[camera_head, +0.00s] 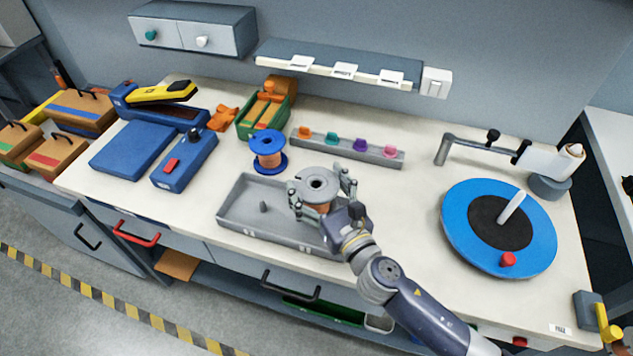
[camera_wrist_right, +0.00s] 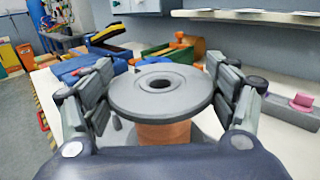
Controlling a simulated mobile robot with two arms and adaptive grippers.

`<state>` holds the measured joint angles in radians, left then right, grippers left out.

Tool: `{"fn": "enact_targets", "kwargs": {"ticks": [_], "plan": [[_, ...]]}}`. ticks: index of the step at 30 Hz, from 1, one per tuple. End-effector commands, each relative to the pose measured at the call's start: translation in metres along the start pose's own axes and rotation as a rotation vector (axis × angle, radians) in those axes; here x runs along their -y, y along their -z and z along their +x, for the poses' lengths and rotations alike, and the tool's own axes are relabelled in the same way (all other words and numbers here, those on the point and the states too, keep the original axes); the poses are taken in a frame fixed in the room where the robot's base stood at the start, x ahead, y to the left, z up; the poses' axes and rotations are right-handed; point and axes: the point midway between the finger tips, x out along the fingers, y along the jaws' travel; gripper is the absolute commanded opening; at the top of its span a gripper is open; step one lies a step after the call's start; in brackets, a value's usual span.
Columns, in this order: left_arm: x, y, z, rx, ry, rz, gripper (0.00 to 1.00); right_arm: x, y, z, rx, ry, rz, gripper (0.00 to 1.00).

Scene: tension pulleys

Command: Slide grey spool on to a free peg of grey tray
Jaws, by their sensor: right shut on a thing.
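The grey spool (camera_head: 318,185), with a copper-coloured winding, is upright between the fingers of my right gripper (camera_head: 322,199). In the right wrist view the spool (camera_wrist_right: 160,88) fills the middle, its top flange and centre hole facing up, with a finger on each side. The grey tray (camera_head: 236,217) lies below it on the bench. One bare peg (camera_head: 263,207) stands in the tray's left part. The spool is over the tray's middle to right part; its lower end and anything beneath it are hidden. My left gripper is not in view.
A blue spool (camera_head: 267,152) stands just behind the tray. A grey rack (camera_head: 349,148) with coloured pieces lies farther back. A large blue disc (camera_head: 470,245) is at the right. A blue box (camera_head: 184,161) is at the left. Bench between tray and disc is clear.

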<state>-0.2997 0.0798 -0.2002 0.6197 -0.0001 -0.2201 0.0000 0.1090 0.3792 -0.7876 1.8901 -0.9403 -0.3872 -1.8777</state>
Motion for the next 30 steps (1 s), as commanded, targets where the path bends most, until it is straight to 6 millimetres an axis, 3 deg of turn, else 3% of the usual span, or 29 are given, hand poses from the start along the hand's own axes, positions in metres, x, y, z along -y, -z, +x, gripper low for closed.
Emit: {"fn": "enact_targets", "kwargs": {"ticks": [10,30], "plan": [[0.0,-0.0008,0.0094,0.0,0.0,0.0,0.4,-0.0003,0.0092,0.0005,0.005,-0.001,0.0,0.32],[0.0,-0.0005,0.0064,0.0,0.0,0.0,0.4,-0.0004,0.0086,0.0005,0.006,-0.001,0.0,0.32]]}}
